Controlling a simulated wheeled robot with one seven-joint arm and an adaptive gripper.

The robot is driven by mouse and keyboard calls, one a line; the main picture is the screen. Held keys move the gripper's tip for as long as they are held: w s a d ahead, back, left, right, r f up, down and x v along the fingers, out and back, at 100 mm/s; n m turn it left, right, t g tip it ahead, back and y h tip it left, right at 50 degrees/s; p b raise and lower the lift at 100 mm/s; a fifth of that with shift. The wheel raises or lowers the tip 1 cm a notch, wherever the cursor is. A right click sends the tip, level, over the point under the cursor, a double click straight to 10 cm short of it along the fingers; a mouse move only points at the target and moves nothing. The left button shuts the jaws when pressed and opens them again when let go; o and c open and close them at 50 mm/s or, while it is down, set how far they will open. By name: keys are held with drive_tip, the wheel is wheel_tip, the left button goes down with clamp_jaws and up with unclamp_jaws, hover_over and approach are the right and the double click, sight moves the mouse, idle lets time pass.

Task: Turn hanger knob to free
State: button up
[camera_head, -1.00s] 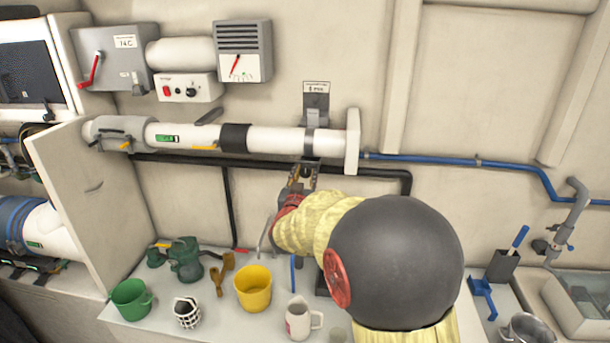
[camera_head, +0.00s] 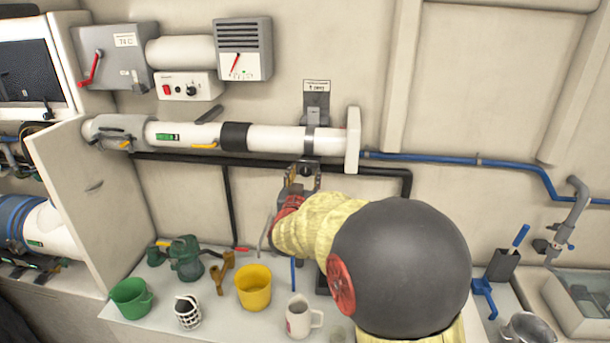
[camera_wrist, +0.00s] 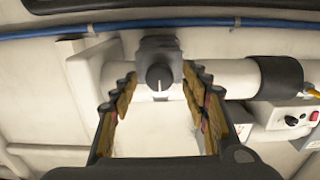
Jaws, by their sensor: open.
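The hanger knob (camera_wrist: 159,76) is a round dark knob with a pale pointer line. It sits on the dark hanger clamp (camera_wrist: 160,48) around the white pipe, in the middle of the wrist view. In the head view the hanger bracket (camera_head: 316,106) shows under a small label, and the knob itself is hard to make out. My gripper (camera_head: 303,172) is open just below the pipe. In the wrist view its two fingers (camera_wrist: 160,88) stand on either side of the knob, apart from it, with nothing held.
The white pipe (camera_head: 275,138) runs along the wall, with a blue hose (camera_head: 460,159) to its right. A black pipe (camera_head: 375,172) passes below. The counter holds a yellow cup (camera_head: 253,289), a green mug (camera_head: 130,298) and a white jug (camera_head: 299,318).

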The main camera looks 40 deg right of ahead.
drive_tip(key=v, duration=1.1)
drive_tip(key=shift+f, duration=0.15)
